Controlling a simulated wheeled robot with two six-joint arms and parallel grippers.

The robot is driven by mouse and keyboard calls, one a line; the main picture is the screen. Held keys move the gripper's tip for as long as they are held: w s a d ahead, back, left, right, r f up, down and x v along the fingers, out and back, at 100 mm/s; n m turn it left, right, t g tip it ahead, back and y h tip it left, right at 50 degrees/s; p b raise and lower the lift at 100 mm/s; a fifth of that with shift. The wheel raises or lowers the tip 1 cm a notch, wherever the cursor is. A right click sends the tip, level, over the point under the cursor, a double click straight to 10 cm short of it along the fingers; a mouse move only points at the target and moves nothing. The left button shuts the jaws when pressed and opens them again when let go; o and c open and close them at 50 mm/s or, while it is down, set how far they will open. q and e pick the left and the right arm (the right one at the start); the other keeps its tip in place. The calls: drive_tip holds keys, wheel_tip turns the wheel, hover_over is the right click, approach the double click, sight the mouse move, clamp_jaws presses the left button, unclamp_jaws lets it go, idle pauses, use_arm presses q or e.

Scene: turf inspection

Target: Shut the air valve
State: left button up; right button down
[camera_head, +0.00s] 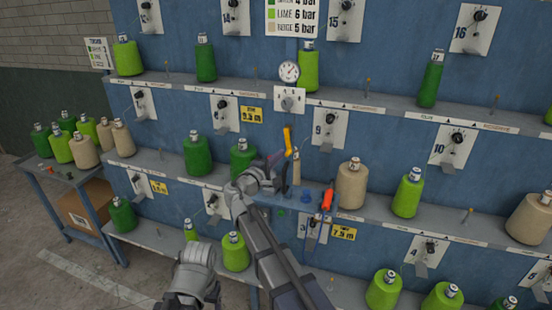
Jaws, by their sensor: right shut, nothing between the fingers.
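A yellow lever (288,141) stands nearly upright on the blue rack, below a round gauge (289,71) and a white regulator plate with a knob (289,100). It looks like the air valve's handle; the valve body is hard to make out. My right arm reaches up from the bottom, and my right gripper (277,158) is just left of the lever's lower end. It is shut and empty; I cannot tell whether it touches the lever. My left arm shows at the bottom, but its gripper fingers are not visible.
Green, lime and beige yarn cones stand on the rack shelves, with a beige one (351,184) right of the lever. An orange-handled tool (327,200) hangs below right. A cart (60,190) with several cones stands left. The floor at lower left is clear.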

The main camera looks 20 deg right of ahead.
drive_tip(key=d+n, duration=0.1)
drive_tip(key=s+d+n+b, duration=0.1)
drive_tip(key=n, duration=0.1)
drive_tip(key=shift+s+f+n+t, duration=0.1)
drive_tip(key=shift+s+n+t, duration=0.2)
drive_tip(key=shift+t, duration=0.1)
drive_tip(key=s+d+r+n+t+y, duration=0.1)
drive_tip(key=s+d+r+n+t, duration=0.1)
drive_tip(key=n, duration=1)
wheel_tip(320, 180, up, 2)
drive_tip(key=shift+s+d+r+t+p, duration=0.35)
drive_tip(key=shift+d+t, duration=0.35)
drive_tip(key=shift+d, duration=0.55)
wheel_tip(320, 180, down, 5)
drive_tip(key=b, duration=0.5)
drive_tip(key=r+v, duration=0.1)
drive_tip(key=v, duration=0.9)
drive_tip(key=shift+a+b, duration=0.3)
drive_tip(key=shift+b, duration=0.15)
